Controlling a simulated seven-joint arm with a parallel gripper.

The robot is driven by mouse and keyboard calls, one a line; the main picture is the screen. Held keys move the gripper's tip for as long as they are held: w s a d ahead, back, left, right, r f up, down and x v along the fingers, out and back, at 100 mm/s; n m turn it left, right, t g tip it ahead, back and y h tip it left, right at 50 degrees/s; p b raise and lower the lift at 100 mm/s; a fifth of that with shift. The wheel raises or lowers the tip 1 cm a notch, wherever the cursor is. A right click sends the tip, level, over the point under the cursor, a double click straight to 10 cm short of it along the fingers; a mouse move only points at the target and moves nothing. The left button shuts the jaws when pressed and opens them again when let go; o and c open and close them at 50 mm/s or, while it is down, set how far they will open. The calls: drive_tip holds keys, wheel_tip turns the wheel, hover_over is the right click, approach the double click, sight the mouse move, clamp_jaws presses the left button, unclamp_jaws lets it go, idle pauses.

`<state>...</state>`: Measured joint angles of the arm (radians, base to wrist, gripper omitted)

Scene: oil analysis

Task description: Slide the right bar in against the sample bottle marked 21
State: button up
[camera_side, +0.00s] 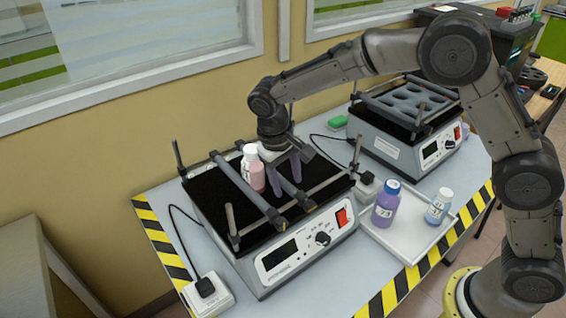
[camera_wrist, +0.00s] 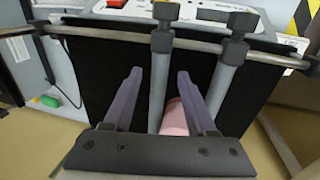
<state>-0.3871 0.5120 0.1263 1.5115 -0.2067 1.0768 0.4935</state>
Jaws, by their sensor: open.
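The sample bottle (camera_side: 253,172), pink with a white cap, stands upright on the black shaker platform between two bars; I cannot read its number. It also shows in the wrist view (camera_wrist: 174,118), partly hidden by my gripper. The left bar (camera_side: 232,180) is close beside it. The right bar (camera_side: 304,200) is on its other side; in the wrist view the right bar (camera_wrist: 160,85) runs between my fingers. My gripper (camera_side: 287,186) is open, its purple fingers pointing down astride the right bar. I cannot tell whether either finger touches the bar.
The shaker (camera_side: 300,258) has corner posts and a front rail. A white tray (camera_side: 405,245) at right holds a purple bottle (camera_side: 386,203) and a small blue bottle (camera_side: 438,207). A second shaker (camera_side: 405,135) stands behind. A green block (camera_side: 337,121) lies near the wall.

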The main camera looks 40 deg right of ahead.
wheel_tip(320, 180, up, 13)
drive_tip(key=a, duration=0.2)
drive_tip(key=shift+a, duration=0.3)
drive_tip(key=s+d+r+m+t+y, duration=0.1)
drive_tip(key=s+d+r+m+t, duration=0.15)
drive_tip(key=s+d+r, duration=1)
drive_tip(key=s+d+f+t, duration=0.1)
drive_tip(key=s+d+f, duration=0.1)
drive_tip(key=s, duration=0.4)
drive_tip(key=s+d+f+t, duration=0.1)
drive_tip(key=s+d+f, duration=0.1)
drive_tip(key=s, duration=0.3)
drive_tip(key=s+f+n+t+y, duration=0.1)
drive_tip(key=s+f, duration=0.3)
drive_tip(key=f, duration=0.4)
drive_tip(key=shift+s+f+n, duration=0.25)
drive_tip(key=shift+s+n, duration=0.15)
drive_tip(key=shift+n, duration=0.35)
